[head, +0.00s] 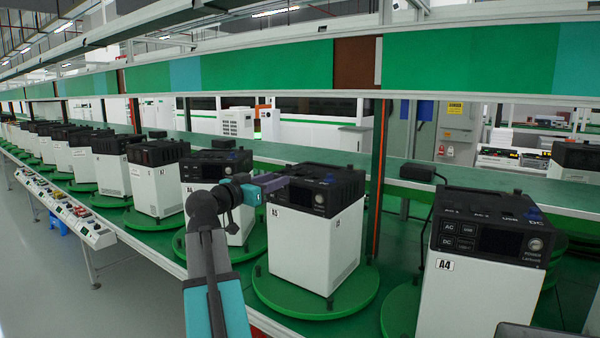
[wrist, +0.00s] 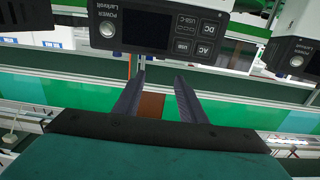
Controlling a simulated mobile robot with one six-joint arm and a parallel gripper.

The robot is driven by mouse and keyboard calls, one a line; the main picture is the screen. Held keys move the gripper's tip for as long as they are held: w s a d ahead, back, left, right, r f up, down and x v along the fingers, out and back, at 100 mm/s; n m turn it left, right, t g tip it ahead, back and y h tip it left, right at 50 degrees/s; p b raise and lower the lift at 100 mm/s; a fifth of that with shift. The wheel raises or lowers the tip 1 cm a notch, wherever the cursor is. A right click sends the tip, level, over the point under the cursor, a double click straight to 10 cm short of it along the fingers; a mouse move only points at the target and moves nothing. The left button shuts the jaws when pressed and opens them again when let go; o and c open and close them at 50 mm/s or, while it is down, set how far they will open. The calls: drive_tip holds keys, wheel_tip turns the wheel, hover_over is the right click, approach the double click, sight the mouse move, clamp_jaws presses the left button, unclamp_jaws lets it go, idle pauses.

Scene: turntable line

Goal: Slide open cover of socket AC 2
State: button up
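The power unit marked A4 (head: 476,300) stands upright at the front right in the head view, a white box with a black top. Its sloped top edge carries the label AC 2 (head: 480,216), between AC 1 and USB; the socket cover itself is too small to make out. My gripper (head: 284,182) shows left of A4, in front of the black top of unit A5 (head: 312,240). In the wrist view my gripper (wrist: 158,84) is open, with nothing between its fingers. Beyond the fingertips an upside-down black control panel (wrist: 155,30) shows; I cannot tell which unit it is.
Several similar units stand on green turntables (head: 317,292) in a row to the left. A green shelf (head: 300,156) runs behind them, with a black adapter (head: 418,172) on it. An upright post (head: 378,180) stands between A5 and A4.

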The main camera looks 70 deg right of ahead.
sight(305, 170)
drive_tip(key=p+x, duration=0.2)
drive_tip(key=x, duration=1.1)
drive_tip(key=shift+s+d+f, duration=0.1)
drive_tip(key=shift+d, duration=0.25)
clamp_jaws()
